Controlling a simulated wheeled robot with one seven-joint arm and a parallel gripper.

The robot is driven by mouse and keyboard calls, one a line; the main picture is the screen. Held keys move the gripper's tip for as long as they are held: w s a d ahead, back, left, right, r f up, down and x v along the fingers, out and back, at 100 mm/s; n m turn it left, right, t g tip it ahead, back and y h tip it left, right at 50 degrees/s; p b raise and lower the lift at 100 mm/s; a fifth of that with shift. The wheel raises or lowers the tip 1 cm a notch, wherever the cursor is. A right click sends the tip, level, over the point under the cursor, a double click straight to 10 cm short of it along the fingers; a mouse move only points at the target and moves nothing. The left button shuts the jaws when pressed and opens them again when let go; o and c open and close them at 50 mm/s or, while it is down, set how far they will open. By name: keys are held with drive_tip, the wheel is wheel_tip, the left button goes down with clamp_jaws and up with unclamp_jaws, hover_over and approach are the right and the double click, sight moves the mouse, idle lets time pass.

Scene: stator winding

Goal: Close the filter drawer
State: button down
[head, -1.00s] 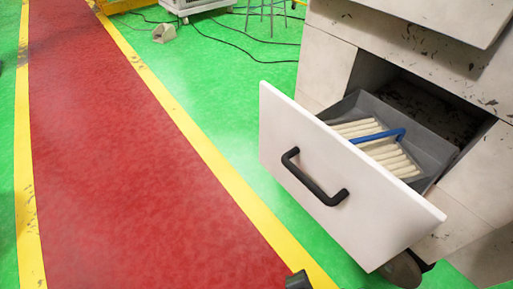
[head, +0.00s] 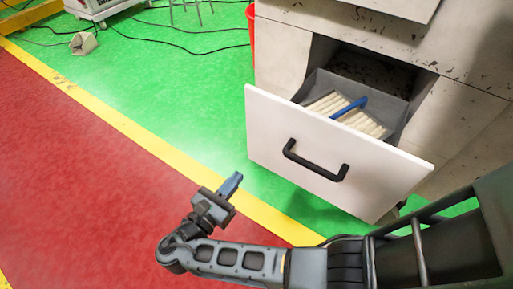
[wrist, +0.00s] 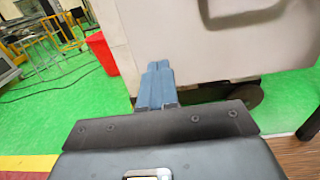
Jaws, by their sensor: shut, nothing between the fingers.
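The filter drawer (head: 280,130) is pulled out of the light grey cabinet. Its white front has a black bar handle (head: 315,162). Inside, a grey tray holds pale filter rods and a blue bar (head: 349,108). My gripper (head: 232,182) is shut and empty, in front of and to the left of the drawer, apart from it. In the wrist view, my shut blue-grey fingers (wrist: 157,82) point toward the white drawer front (wrist: 190,40), with the dark handle (wrist: 240,14) at the top.
The cabinet (head: 465,125) stands at the right, with another drawer front above. A red bin (wrist: 100,52) stands beside it. Black cables (head: 185,38) lie on the green floor at the back. The red walkway (head: 80,170) with yellow edges is clear.

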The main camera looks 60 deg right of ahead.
sight(266, 142)
drive_tip(key=d+p, duration=0.1)
drive_tip(key=d, duration=1.1)
drive_tip(key=shift+w, duration=0.15)
drive_tip(key=shift+d, duration=0.35)
drive_tip(key=d, duration=0.8)
drive_tip(key=d+p, duration=0.1)
drive_tip(key=d, duration=0.6)
drive_tip(key=shift+w+d+f, duration=0.1)
drive_tip(key=shift+w+d, duration=0.1)
drive_tip(key=shift+d, duration=0.2)
drive_tip(key=d+b, duration=0.2)
drive_tip(key=d, duration=0.4)
drive_tip(key=d+b, duration=0.2)
drive_tip(key=d, duration=0.4)
drive_tip(key=d+b, duration=0.2)
drive_tip(key=d, duration=0.4)
drive_tip(key=shift+w+d+b, duration=0.2)
drive_tip(key=shift+w+b, duration=0.1)
drive_tip(key=shift+w, duration=0.1)
drive_tip(key=shift+d, duration=0.55)
drive_tip(key=shift+s+d+r, duration=0.1)
drive_tip(key=shift+r, duration=0.15)
